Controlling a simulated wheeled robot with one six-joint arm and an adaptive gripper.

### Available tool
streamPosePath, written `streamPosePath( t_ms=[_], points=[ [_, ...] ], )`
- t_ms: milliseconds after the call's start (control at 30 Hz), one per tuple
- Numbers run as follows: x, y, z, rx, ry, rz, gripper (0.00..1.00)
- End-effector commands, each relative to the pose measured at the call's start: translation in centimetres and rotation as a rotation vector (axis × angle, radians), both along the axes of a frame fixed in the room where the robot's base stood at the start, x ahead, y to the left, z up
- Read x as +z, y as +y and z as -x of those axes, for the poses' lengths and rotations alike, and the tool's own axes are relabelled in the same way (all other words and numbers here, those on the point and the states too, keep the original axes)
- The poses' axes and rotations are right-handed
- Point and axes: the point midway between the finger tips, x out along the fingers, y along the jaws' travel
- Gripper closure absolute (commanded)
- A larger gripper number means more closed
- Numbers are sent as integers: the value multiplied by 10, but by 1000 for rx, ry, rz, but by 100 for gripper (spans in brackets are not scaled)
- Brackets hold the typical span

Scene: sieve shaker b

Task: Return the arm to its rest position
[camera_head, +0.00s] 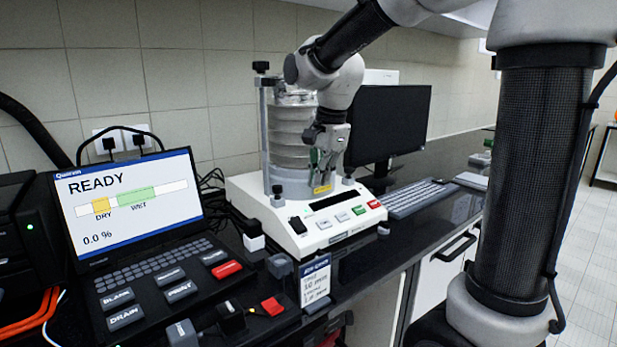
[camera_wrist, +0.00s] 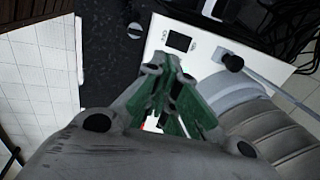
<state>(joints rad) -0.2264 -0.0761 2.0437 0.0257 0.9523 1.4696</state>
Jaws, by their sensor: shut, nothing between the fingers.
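My gripper (camera_head: 322,178) is shut and empty. In the head view it hangs pointing down just above the front panel of the white sieve shaker (camera_head: 322,240), in front of the stacked grey sieves (camera_head: 290,135). Whether the fingertips touch the panel cannot be told. My arm reaches in from the upper right. In the wrist view the green-padded fingers (camera_wrist: 172,88) are together over the shaker's white base (camera_wrist: 215,50), with the round sieve stack (camera_wrist: 255,115) close on the right.
A laptop (camera_head: 128,205) reading READY stands at the left. A monitor (camera_head: 388,122) and keyboard (camera_head: 412,198) are behind and right of the shaker. A small sign (camera_head: 315,284) stands at the counter's front. Open floor (camera_head: 590,250) lies at the right.

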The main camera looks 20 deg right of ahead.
Motion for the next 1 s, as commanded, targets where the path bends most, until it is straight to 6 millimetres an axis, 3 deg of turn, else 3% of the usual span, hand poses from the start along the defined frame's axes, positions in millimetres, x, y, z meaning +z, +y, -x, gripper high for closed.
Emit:
streamPosePath(
  t_ms=[167,367,467,567,700,833,1000],
  points=[
    [3,0,1,23,-2,5,100],
    [-8,-3,9,355,1,80,100],
    [-21,-10,35,630,19,133,100],
    [-23,-28,73,895,4,189,100],
    [-25,-60,142,1207,-44,279,100],
    [-28,-82,192,1297,-94,345,100],
    [-23,-96,222,1226,-155,397,100]
  ],
)
